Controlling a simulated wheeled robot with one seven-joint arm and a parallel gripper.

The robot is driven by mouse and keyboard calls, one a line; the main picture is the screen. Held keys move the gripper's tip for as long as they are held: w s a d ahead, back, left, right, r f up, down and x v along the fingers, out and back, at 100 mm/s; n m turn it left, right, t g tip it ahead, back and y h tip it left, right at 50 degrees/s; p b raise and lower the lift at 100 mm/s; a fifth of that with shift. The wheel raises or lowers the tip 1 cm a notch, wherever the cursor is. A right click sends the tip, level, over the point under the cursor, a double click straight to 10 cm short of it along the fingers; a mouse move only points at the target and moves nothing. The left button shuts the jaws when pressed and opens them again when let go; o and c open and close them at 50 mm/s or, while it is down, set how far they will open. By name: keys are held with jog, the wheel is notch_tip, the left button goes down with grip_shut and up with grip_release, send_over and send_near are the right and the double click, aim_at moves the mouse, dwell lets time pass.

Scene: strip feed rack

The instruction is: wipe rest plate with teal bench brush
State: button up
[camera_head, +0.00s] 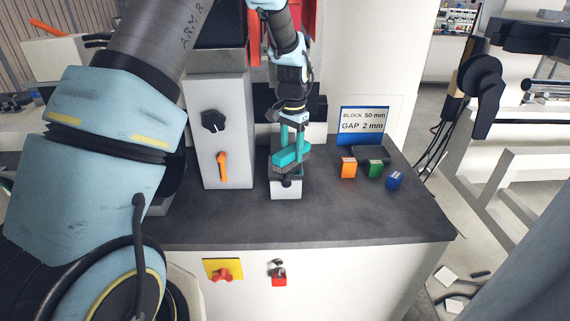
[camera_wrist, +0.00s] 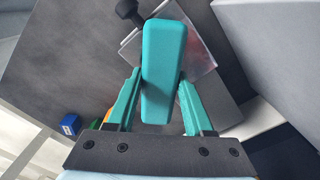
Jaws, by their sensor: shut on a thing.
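The teal bench brush (camera_head: 290,155) is between the fingers of my gripper (camera_head: 291,138), which is shut on it. In the wrist view the brush (camera_wrist: 163,72) shows as a long teal block between the two teal fingers of my gripper (camera_wrist: 158,105). The rest plate (camera_wrist: 198,55) is a pale metal plate under the brush, partly hidden by it. In the head view the plate is on top of a small white block (camera_head: 286,189) with a black knob. The brush is right over the plate; I cannot tell whether its bristles touch.
A grey housing (camera_head: 222,172) with a black dial and an orange lever stands left of the block. Orange (camera_head: 348,168), green (camera_head: 375,168) and blue (camera_head: 394,180) blocks sit to the right, before a sign (camera_head: 362,124). The dark bench front (camera_head: 330,222) is clear.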

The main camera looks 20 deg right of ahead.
jog(key=shift+s+f, duration=0.1)
jog(key=shift+s, duration=0.15)
notch_tip(320, 180, up, 5)
jog(key=p, duration=0.3)
jog(key=shift+w+p, duration=0.15)
jog(key=shift+p, duration=0.15)
dwell(0.4)
